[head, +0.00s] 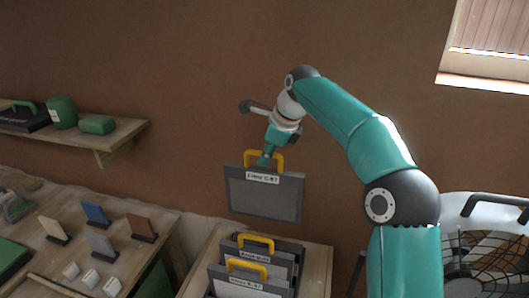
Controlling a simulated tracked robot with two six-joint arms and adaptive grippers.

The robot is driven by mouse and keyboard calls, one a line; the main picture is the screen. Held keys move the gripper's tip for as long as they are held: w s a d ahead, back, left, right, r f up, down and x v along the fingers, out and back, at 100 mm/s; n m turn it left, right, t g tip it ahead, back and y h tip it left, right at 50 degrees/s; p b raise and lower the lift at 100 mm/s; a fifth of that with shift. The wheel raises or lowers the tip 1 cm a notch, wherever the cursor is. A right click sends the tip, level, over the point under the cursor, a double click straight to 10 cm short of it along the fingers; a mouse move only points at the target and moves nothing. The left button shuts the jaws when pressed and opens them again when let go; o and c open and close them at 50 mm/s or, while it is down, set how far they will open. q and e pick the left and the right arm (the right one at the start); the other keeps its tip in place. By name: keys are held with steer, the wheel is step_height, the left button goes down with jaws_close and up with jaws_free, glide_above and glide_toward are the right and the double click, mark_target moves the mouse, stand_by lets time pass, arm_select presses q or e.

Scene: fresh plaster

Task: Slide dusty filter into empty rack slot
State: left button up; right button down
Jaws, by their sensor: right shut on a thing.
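A grey framed filter (264,199) with a yellow handle and a white label hangs upright, slightly tilted, in the middle of the head view. My right gripper (266,158) is shut on its yellow handle from above. The rack (213,283) stands below on a wooden bench, holding other filters with yellow handles, a rear one (270,248) and a front one (246,282). The held filter is above and behind the rack, apart from it. Which slot is empty cannot be told from here. My left gripper is not in view.
A wooden table (150,235) at left holds small upright colour samples and white cubes. A wall shelf (112,137) carries green containers. The brown wall (200,60) behind is bare.

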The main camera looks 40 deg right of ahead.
mark_target(265, 169)
steer(key=shift+f, duration=1.85)
steer(key=shift+f+b, duration=0.85)
steer(key=shift+f, duration=0.45)
step_height(265, 169, down, 6)
steer(key=b, duration=0.6)
steer(key=shift+f+b, duration=2.85)
steer(key=shift+f, duration=1.4)
steer(key=shift+f+b, duration=0.4)
steer(key=c, duration=1.1)
jaws_free()
